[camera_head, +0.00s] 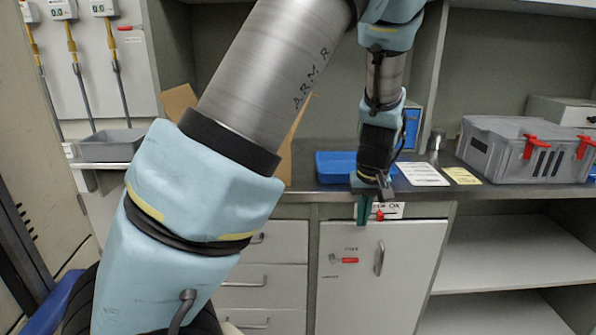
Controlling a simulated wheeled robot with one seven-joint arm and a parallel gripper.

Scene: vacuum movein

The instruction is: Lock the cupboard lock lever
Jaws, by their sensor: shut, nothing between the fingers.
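The cupboard door (350,293) is pale grey, below the counter, and looks closed. A small red lever (349,260) lies horizontal on its upper left, beside a round fitting, with small lettering above it. A grey pull handle (380,257) stands upright to its right. Another small red part (379,214) shows above the door, beside a white label (392,210). My gripper (363,220) points down in front of the counter edge, its green fingers shut and empty. It is above the door lever and just left of the upper red part; I cannot tell whether it touches that part.
On the counter stand a blue tray (334,166), papers (421,174) and a grey crate with red latches (507,153). Drawers (268,286) are left of the cupboard, open shelves (510,247) right. My arm covers much of the left and middle.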

